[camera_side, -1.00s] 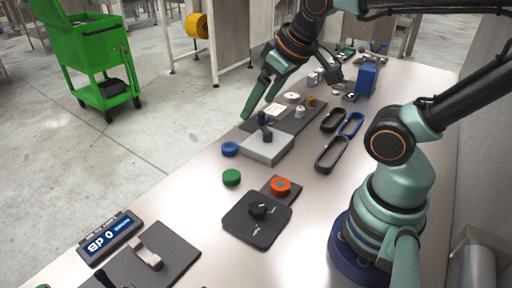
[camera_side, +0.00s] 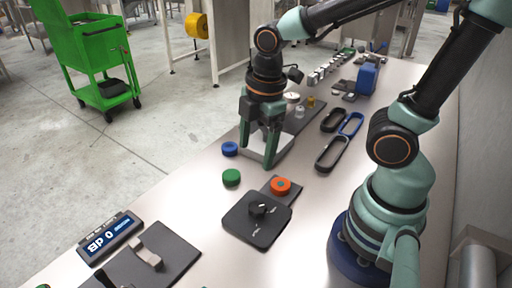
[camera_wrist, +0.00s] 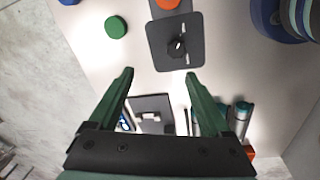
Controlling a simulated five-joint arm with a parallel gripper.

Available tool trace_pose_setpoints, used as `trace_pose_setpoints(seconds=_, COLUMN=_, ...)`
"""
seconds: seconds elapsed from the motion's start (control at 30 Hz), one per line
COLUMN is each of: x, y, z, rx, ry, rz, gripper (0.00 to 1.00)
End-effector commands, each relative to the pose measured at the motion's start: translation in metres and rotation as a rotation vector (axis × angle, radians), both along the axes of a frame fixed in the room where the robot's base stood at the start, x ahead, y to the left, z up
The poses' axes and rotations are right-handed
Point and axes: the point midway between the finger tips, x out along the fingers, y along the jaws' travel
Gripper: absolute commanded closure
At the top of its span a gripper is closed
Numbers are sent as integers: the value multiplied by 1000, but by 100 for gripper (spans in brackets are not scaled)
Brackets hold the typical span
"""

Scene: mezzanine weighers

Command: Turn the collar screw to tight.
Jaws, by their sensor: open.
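A black knob (camera_side: 258,208), which looks like the collar screw, sits on a dark square plate (camera_side: 240,228) on the bench. White marks lie on the plate beside the knob, too small to read. In the wrist view the knob (camera_wrist: 177,46) shows beyond my fingertips on its plate (camera_wrist: 160,58). My gripper (camera_side: 256,158) points down, open and empty, above and behind the knob in the side view and apart from it. In the wrist view the fingers (camera_wrist: 159,75) are spread wide with nothing between them.
An orange-red button (camera_side: 280,186) is on a tab behind the plate. A green puck (camera_side: 231,177) and a blue puck (camera_side: 229,148) lie to the left. A grey block (camera_side: 276,150) is partly hidden by my gripper. Black and blue loops (camera_side: 332,154) lie right. A display (camera_side: 109,238) stands front left.

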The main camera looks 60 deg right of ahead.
Motion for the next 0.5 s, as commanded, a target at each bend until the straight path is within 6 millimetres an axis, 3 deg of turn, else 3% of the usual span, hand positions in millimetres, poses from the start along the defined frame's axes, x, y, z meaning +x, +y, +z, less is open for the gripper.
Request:
trace_pose_setpoints(seconds=0.1, x=-8, y=8, z=-14, rx=-32, ry=68, rz=236, gripper=18)
trace_pose_setpoints(seconds=0.2, x=-12, y=12, z=-21, rx=-44, ry=100, rz=365, gripper=18)
trace_pose_setpoints(seconds=0.5, x=-15, y=14, z=-41, rx=-50, ry=123, rz=450, gripper=18)
